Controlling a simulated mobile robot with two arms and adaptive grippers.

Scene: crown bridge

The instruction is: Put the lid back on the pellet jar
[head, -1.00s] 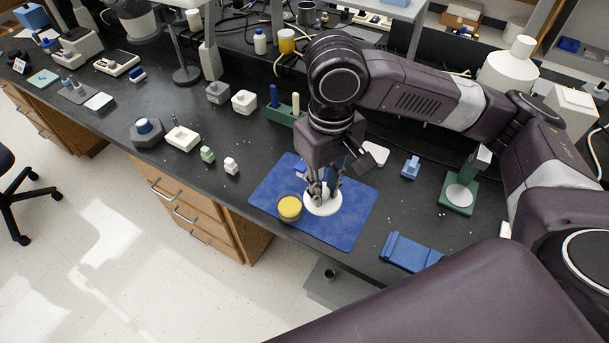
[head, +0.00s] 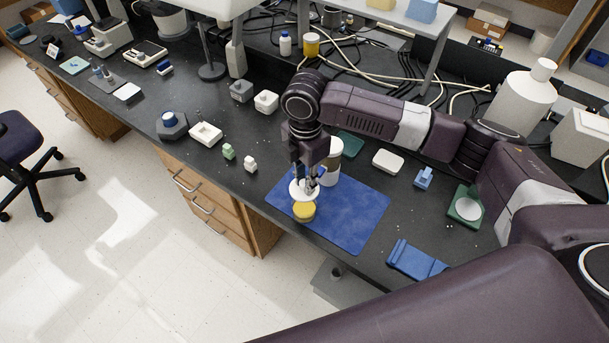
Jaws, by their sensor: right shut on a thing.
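The pellet jar (head: 304,213) stands on the blue mat (head: 350,222) near its front left edge, with yellow contents or a yellow top showing. The round white lid (head: 297,191) is in my right gripper (head: 307,184), which points down. In the picture the lid lies just behind the jar and overlaps its far rim. I cannot tell how high the lid is above the jar or whether they touch. My right gripper hides part of the lid. My left gripper is not in view.
A white cylinder with an olive band (head: 331,165) stands close behind my right gripper. A white dish (head: 388,162), a small blue block (head: 424,178) and a green stand (head: 465,208) are to the right. A blue holder (head: 416,260) lies near the front edge. The mat's right part is clear.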

